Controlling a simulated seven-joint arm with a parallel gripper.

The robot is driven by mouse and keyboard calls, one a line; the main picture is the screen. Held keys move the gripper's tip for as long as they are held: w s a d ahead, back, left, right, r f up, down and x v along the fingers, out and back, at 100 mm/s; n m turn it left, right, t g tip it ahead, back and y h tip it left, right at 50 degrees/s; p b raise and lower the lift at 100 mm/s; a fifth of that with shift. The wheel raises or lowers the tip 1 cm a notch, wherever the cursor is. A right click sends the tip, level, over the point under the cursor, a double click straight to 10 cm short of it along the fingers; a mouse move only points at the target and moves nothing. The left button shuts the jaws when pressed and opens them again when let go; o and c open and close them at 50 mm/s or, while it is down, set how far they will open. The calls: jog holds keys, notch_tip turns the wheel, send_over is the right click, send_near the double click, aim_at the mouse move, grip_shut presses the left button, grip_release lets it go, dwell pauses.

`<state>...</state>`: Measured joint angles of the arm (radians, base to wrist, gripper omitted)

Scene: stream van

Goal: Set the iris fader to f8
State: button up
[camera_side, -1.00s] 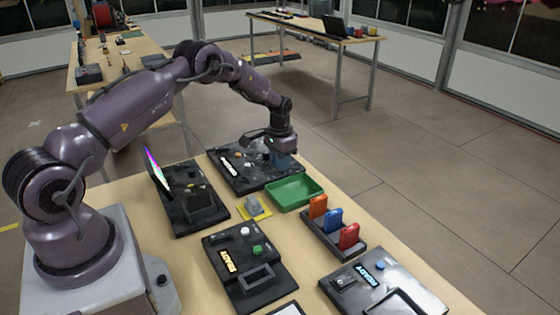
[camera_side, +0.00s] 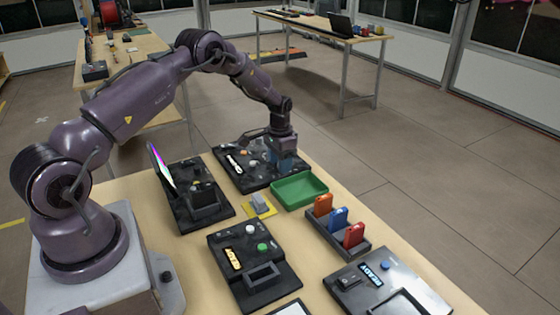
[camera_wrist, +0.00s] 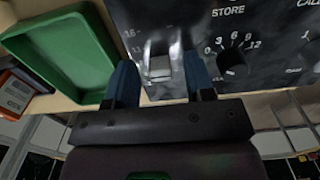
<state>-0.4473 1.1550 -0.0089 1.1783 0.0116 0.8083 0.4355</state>
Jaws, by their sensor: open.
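The black control panel (camera_side: 228,162) lies at the far end of the bench in the side view. In the wrist view its face (camera_wrist: 275,50) carries printed labels, and a silver fader knob (camera_wrist: 158,62) sits beside a "16" mark. My gripper (camera_wrist: 159,82) is open, with one blue finger on each side of the fader knob. I cannot tell whether either finger touches it. The f8 mark is not readable here. In the side view my gripper (camera_side: 285,162) is low over the panel's right part and hides the fader.
A dial (camera_wrist: 233,62) numbered 0 to 12 is right of the fingers. A rack (camera_side: 338,238) of coloured pieces and other control boxes (camera_side: 255,265) stand nearer.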

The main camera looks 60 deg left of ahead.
aim_at(275, 174)
notch_tip(275, 174, up, 13)
dwell(0.4)
jog(key=s+d+r+t, duration=0.2)
jog(key=s+d+r, duration=0.7)
jog(key=s+d, duration=0.2)
jog(key=s+d+r+t, duration=0.3)
jog(key=s+d+r, duration=0.7)
jog(key=s, duration=0.6)
jog(key=shift+s+d+r+t, duration=0.15)
jog(key=shift+s+d+t, duration=0.15)
jog(key=shift+d, duration=0.35)
dwell(1.2)
